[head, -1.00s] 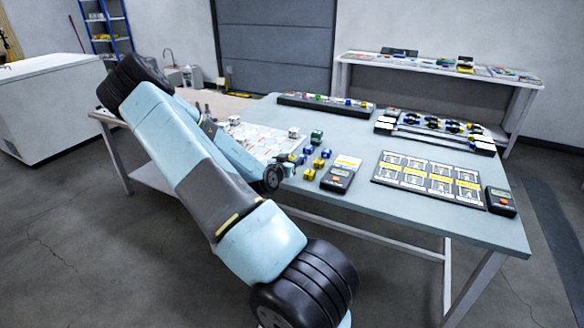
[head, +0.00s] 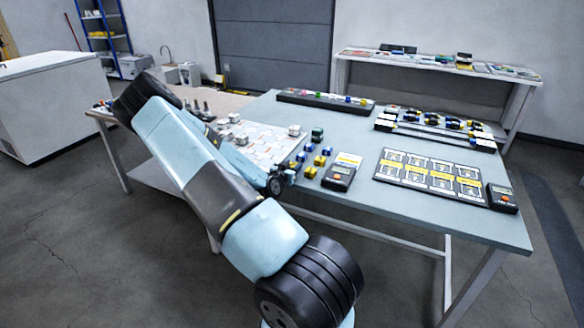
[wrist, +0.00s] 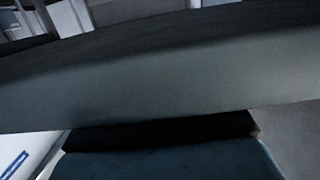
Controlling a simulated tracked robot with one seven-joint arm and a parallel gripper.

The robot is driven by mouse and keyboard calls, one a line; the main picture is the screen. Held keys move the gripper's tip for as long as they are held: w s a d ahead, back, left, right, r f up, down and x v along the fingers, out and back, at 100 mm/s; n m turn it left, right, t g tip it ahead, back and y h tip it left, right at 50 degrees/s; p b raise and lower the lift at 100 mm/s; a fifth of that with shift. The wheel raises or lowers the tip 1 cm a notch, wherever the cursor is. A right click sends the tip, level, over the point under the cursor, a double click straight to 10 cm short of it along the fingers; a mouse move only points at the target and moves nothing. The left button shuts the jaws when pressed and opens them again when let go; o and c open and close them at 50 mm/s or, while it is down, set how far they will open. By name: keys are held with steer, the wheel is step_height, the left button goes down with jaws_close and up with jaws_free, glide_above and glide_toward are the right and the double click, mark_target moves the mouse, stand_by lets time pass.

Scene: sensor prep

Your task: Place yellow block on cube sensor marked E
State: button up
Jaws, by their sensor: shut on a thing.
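My gripper (head: 289,178) is small and partly hidden in the head view, at the table's front edge left of the yellow blocks. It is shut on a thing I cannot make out. Several yellow blocks (head: 319,160) stand in a slanting row on the table, just right of my gripper. Small white cubes (head: 294,130) and a green cube (head: 317,134) stand farther back. No letter E can be read, so I cannot tell which cube is sensor E. In the wrist view a broad dark grey shape fills most of the picture and hides the jaws.
Blue blocks (head: 301,156) stand left of the yellow ones. A patterned mat (head: 431,177), a second meter (head: 502,199) and a black rack (head: 325,102) are also on the table (head: 450,228). Bare table lies along the front right.

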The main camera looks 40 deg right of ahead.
steer(key=o, duration=1)
steer(key=shift+f, duration=0.1)
